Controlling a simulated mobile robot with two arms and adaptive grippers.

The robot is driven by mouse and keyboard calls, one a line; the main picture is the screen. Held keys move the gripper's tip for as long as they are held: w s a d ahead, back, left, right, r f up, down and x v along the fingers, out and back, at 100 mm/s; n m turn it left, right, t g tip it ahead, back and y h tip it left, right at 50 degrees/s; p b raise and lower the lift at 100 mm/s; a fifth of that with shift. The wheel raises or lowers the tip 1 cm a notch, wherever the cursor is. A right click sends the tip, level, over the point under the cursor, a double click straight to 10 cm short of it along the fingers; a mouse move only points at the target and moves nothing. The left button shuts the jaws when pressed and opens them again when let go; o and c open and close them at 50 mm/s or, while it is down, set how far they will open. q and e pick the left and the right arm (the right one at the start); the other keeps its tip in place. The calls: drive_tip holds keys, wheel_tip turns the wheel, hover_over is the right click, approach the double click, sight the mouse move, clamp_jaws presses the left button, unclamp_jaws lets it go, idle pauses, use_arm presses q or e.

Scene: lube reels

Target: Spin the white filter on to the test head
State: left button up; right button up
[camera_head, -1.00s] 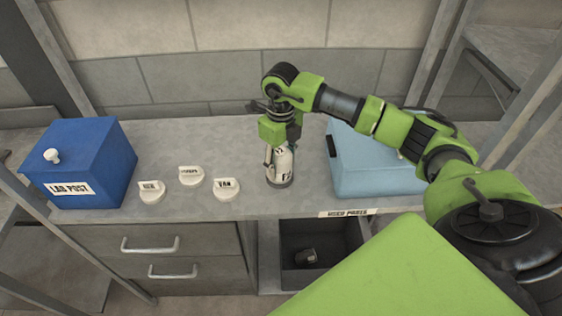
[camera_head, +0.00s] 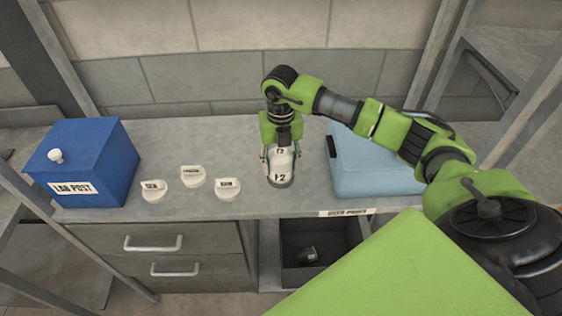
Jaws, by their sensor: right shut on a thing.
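The white filter (camera_head: 281,168) stands upright on the grey bench, with dark markings on its front. Its lower end sits at a dark round base, which I take to be the test head (camera_head: 281,184); little of it shows. My right gripper (camera_head: 282,152) points straight down over the filter and is shut on its upper part, one finger on each side. Whether the filter's thread is engaged is hidden. My left gripper is not in view.
A blue box labelled LAB POST (camera_head: 92,165) stands at the left. Several white labelled knobs (camera_head: 193,177) sit between it and the filter. A light blue case (camera_head: 372,165) is close on the right. Below are drawers (camera_head: 165,255) and an open bin (camera_head: 318,235) holding a dark part (camera_head: 307,255).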

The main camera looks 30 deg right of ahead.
drive_tip(key=m, duration=0.3)
drive_tip(key=shift+s+a+f, duration=0.1)
drive_tip(key=shift+f, duration=0.05)
drive_tip(key=m+p, duration=0.1)
drive_tip(key=m, duration=0.1)
drive_tip(key=shift+m, duration=0.3)
drive_tip(key=m, duration=0.2)
drive_tip(key=shift+a+m+p, duration=0.1)
drive_tip(key=shift+m+p, duration=0.2)
drive_tip(key=shift+p, duration=0.1)
drive_tip(key=o, duration=1.4)
drive_tip(key=shift+w, duration=0.2)
drive_tip(key=o, duration=0.4)
drive_tip(key=shift+c, duration=0.2)
